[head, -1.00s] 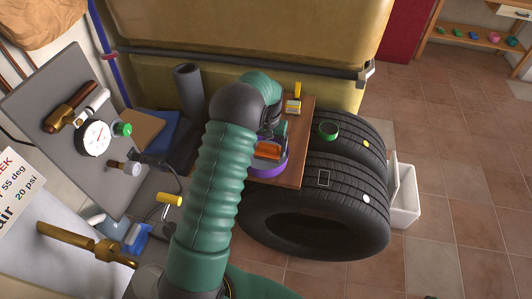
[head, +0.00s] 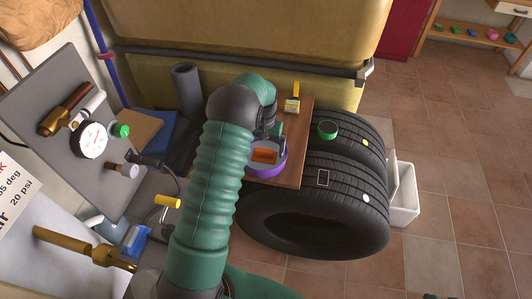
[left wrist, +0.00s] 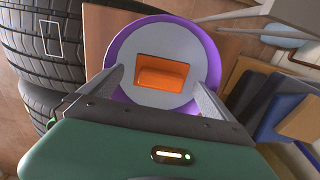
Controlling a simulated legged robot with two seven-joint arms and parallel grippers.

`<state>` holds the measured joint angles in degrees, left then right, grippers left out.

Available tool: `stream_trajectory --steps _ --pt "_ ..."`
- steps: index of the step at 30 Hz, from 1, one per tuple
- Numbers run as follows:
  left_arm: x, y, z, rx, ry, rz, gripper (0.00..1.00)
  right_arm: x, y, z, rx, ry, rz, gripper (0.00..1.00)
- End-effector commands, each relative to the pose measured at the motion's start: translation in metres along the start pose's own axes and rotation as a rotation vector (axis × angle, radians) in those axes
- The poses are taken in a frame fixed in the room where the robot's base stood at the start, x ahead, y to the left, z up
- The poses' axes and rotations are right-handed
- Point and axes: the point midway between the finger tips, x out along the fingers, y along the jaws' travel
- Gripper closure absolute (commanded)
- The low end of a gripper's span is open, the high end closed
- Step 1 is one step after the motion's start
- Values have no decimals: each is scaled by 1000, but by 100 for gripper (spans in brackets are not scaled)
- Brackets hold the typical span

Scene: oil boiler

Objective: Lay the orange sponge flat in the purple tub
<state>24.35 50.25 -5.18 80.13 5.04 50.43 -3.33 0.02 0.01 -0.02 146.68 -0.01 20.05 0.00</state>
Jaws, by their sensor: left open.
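The orange sponge (head: 264,156) lies in the purple tub (head: 268,171), on the board. In the left wrist view the sponge (left wrist: 162,76) rests on the tub's grey floor, near its middle, with clear floor around it. The tub's purple rim (left wrist: 209,50) shows nearly all round. My left gripper (left wrist: 160,82) is open, its two fingers spread wide at either side of the tub in the picture, and the sponge is apart from both. In the head view my left arm hides part of the tub. My right gripper is not in view.
The tub stands on a brown wooden board (head: 290,135), with a yellow-handled brush (head: 292,100) at its far end. A grey gauge panel (head: 70,120) stands left.

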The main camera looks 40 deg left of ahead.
Motion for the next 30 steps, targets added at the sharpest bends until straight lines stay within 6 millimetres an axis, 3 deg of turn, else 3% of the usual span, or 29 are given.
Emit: stream_trajectory --steps 3,9,13,16,20,24,27,30 --pt "-35 0 -2 -1 6 0 0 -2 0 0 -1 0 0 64" --pt "-78 2 0 0 3 -2 0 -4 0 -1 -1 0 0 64" --pt "-90 6 2 6 4 -3 0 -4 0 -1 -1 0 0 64" --pt "-96 27 19 48 25 2 0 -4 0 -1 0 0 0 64" --pt "-101 82 80 172 89 15 0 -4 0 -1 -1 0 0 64" --pt "-96 124 172 333 171 34 0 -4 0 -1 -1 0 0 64" --pt "-89 135 225 422 212 46 0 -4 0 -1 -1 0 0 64" --pt "-83 137 253 471 236 54 0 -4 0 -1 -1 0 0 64"
